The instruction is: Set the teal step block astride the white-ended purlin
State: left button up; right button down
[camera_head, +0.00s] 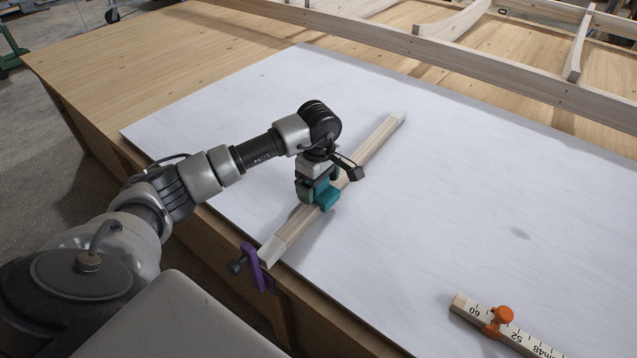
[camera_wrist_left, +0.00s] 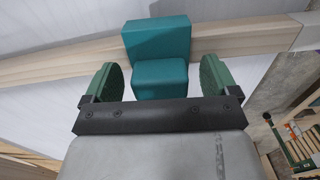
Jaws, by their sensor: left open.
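The teal step block (camera_head: 327,196) sits on the pale wooden purlin (camera_head: 360,152), about midway along it. The purlin lies at a slant on the white sheet, and its near end (camera_head: 270,251) looks whiter than the rest. In the left wrist view the block (camera_wrist_left: 160,42) shows a higher part over the purlin (camera_wrist_left: 250,36) and a lower step towards my gripper. Whether it fully straddles the purlin is hidden. My left gripper (camera_wrist_left: 158,78) is open, with one green finger on each side of the block and gaps between. My right gripper is not in view.
A purple clamp (camera_head: 253,266) is at the table edge by the purlin's near end. A numbered wooden stick (camera_head: 530,343) with an orange clamp (camera_head: 497,319) lies at the lower right. A wooden frame (camera_head: 500,70) runs along the back. The white sheet (camera_head: 440,200) is clear between.

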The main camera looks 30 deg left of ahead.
pick_arm(q)
notch_tip(320, 180, up, 12)
jog(key=shift+r+b, duration=0.2)
jog(key=shift+b, duration=0.1)
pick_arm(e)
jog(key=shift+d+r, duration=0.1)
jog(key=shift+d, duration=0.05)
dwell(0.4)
